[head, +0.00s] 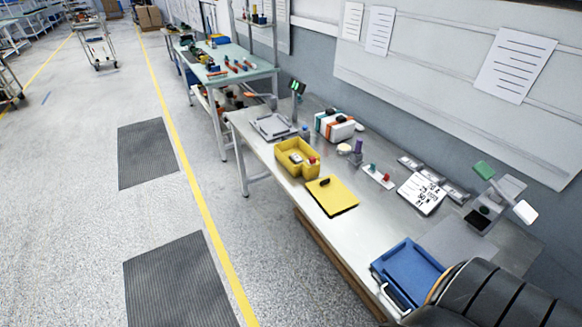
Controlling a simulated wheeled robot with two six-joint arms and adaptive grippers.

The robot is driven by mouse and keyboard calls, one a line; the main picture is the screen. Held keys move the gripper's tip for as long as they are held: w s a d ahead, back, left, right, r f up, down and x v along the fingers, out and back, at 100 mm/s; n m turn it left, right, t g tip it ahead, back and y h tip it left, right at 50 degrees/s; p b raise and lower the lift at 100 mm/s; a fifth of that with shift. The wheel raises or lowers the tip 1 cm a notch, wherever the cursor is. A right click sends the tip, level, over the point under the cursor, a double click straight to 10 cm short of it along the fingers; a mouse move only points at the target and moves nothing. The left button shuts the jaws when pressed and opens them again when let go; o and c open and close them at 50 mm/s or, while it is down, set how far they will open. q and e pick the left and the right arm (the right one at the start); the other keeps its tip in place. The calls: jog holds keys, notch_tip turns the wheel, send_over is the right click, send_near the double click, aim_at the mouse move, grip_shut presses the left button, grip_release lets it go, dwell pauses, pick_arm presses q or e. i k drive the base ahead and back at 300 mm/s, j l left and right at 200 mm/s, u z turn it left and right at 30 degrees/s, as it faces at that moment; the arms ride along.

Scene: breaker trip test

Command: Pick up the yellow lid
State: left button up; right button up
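The yellow lid (337,198) lies flat on the grey metal bench, near its front edge. It is a square yellow plate with a small black knob near its upper left corner. An open yellow box (284,168) stands just behind it and to its left, with a grey item and a red item in it. The lid is off the box and nothing touches it from above. Neither of my grippers is in view. A black ribbed part at the bottom right looks like part of my own arm.
A blue tray (408,268) sits nearer on the bench. A white case with orange trim (334,126), a grey tray (272,126), small fixtures (378,176) and a printed card (421,194) stand around the lid. Bare bench lies between the lid and the blue tray.

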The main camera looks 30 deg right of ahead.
aim_at(335, 198)
jog(key=i+j+z, duration=0.1)
jog(key=i+z, duration=0.25)
jog(key=i, duration=0.2)
jog(key=i+j+z, duration=0.3)
jog(key=i, duration=0.2)
jog(key=i+j+z, duration=0.35)
jog(key=i, duration=0.15)
